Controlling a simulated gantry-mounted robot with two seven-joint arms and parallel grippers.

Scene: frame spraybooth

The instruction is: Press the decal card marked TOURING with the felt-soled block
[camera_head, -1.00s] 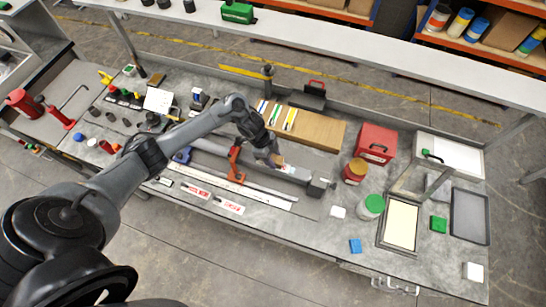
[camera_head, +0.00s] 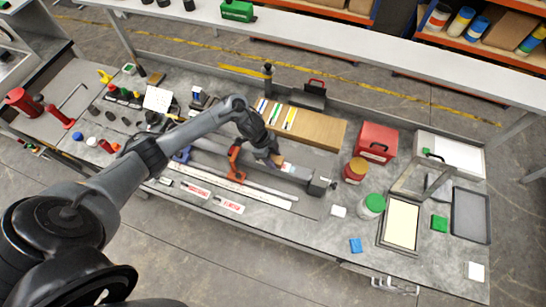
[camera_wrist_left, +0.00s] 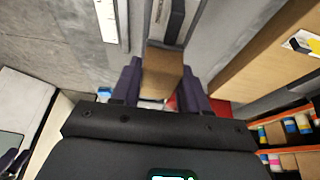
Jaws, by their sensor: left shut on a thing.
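My left gripper (camera_head: 276,159) is shut on a tan block (camera_head: 288,167), low over the grey tube on the bench. In the left wrist view the block (camera_wrist_left: 163,73) sits between the two dark purple fingers; its sole is hidden. The grey tube (camera_head: 297,172) lies across the bench, and I cannot tell whether the block touches it. Two white cards with red lettering lie at the front, a left card (camera_head: 195,191) and a right card (camera_head: 230,205). Their lettering is too small to read surely, and I cannot pick out the TOURING card. My right gripper is not in view.
An orange clamp (camera_head: 236,168) stands at the tube, left of my gripper. A wooden board (camera_head: 318,130) with coloured strips lies behind. A red box (camera_head: 376,142), a red jar (camera_head: 355,171) and a green-lidded jar (camera_head: 371,206) stand to the right. A white strip runs along the front.

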